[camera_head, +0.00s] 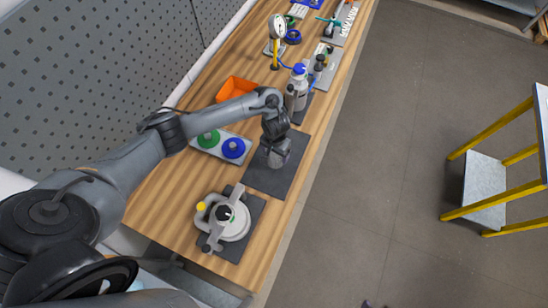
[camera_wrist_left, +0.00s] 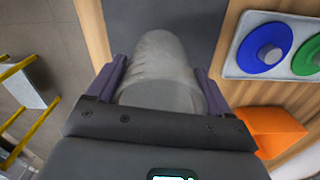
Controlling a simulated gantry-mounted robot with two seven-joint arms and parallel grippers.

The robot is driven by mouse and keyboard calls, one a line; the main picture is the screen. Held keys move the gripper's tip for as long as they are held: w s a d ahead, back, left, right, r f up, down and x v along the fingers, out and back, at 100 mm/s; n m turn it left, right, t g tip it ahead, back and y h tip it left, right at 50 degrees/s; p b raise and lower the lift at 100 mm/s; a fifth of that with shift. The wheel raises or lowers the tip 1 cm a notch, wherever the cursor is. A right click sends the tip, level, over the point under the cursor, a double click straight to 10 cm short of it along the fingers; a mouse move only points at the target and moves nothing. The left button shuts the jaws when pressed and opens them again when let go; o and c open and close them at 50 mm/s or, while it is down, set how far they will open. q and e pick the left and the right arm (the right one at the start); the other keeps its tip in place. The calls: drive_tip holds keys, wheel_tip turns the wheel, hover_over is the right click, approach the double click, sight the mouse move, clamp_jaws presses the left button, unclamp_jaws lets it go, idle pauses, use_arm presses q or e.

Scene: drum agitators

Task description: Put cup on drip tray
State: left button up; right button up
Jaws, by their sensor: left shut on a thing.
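My left gripper (camera_head: 277,154) is shut on a grey, round cup (camera_wrist_left: 158,70), one finger on each side of it in the left wrist view. In the head view the cup (camera_head: 277,161) shows just below the gripper, over a dark grey flat mat or tray (camera_head: 262,183). This dark surface also shows behind the cup in the left wrist view (camera_wrist_left: 203,22). I cannot tell whether the cup touches it, nor whether it is the drip tray. My right gripper is in neither view.
A light tray with a green disc (camera_head: 208,138) and a blue disc (camera_head: 233,148) lies left of the dark mat. An orange bin (camera_head: 237,89) stands behind. A white drum with a clamp (camera_head: 231,221) is nearer. A bottle (camera_head: 299,80) and a gauge (camera_head: 279,27) stand farther back.

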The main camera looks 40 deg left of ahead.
use_arm(q)
drive_tip(key=shift+w+a+f, duration=0.1)
drive_tip(key=shift+a+f, duration=0.15)
drive_tip(key=shift+a, duration=0.15)
drive_tip(key=shift+f, duration=1.95)
drive_tip(key=o, duration=0.9)
drive_tip(key=shift+f, duration=0.15)
